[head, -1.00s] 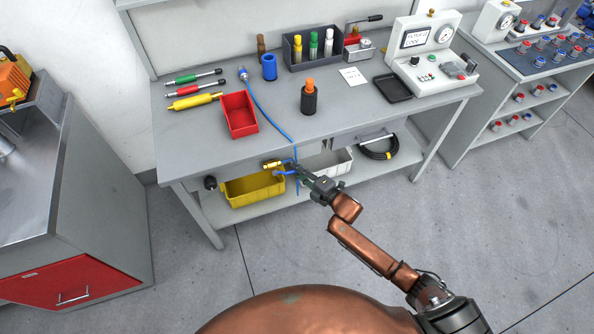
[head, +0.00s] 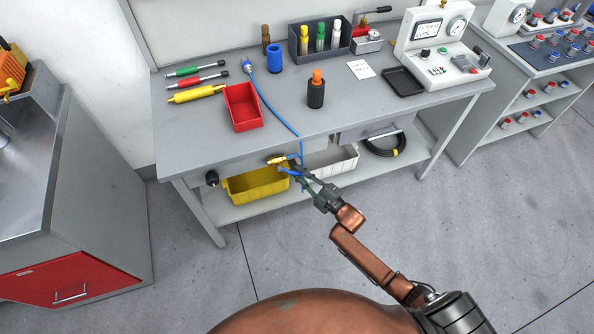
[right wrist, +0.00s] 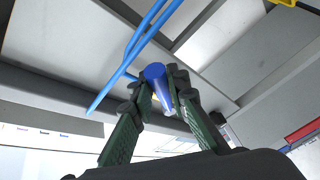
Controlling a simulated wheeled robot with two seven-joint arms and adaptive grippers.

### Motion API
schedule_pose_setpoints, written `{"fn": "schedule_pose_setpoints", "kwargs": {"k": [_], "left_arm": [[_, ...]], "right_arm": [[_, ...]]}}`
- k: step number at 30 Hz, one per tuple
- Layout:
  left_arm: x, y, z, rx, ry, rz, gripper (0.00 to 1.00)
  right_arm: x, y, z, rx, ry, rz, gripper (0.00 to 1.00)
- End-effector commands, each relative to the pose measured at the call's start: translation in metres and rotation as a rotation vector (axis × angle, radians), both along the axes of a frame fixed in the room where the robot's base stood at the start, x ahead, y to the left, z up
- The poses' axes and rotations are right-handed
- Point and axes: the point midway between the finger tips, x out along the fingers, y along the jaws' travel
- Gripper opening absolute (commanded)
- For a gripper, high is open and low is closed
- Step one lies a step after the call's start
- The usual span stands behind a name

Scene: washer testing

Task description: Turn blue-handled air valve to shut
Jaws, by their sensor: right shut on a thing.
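The air valve (head: 277,160) is a small brass body at the bench's front edge in the head view. Its blue handle (head: 290,171) sticks out to the right and slightly down. The handle also shows in the right wrist view (right wrist: 155,73), between the fingertips. My right gripper (head: 303,177) is shut on the blue handle, its fingers on either side of it in the wrist view (right wrist: 165,95). The blue air hose (head: 278,114) runs from the bench top over the front edge near the valve. The brass body is hidden in the wrist view. My left gripper is not in view.
The bench (head: 200,135) stands over a lower shelf with a yellow bin (head: 240,190) and a white bin (head: 345,160) close to the right gripper. A red tray (head: 242,108) and a dark cylinder with orange top (head: 316,92) stand on the bench. The floor in front is clear.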

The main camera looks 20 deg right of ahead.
Motion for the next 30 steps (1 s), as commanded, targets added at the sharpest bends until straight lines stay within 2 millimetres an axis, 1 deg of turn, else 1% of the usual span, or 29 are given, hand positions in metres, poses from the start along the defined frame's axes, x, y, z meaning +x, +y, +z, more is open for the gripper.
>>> {"fn": "schedule_pose_setpoints", "kwargs": {"k": [1, 2, 3, 6, 11, 15, 24, 30], "left_arm": [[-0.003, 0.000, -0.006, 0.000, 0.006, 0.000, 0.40], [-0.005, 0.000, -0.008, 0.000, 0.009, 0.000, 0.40], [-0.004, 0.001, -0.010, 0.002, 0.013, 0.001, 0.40], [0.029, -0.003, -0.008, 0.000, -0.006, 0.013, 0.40], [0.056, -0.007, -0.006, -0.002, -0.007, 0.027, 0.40], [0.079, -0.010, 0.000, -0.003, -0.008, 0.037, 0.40], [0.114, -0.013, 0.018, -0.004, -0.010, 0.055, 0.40], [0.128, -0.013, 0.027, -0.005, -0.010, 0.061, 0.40]], "right_arm": [[0.000, 0.002, -0.009, 0.040, 0.003, -0.001, 0.00], [0.000, 0.004, -0.011, 0.066, 0.003, -0.001, 0.00], [0.000, 0.005, -0.013, 0.098, 0.000, -0.001, 0.00], [0.000, 0.009, -0.019, 0.182, -0.003, -0.002, 0.00], [0.001, 0.018, -0.027, 0.327, -0.009, -0.002, 0.00], [0.001, 0.027, -0.034, 0.461, -0.015, -0.003, 0.00], [0.002, 0.047, -0.041, 0.733, -0.028, -0.002, 0.00], [0.003, 0.058, -0.043, 0.879, -0.036, -0.002, 0.00]]}}
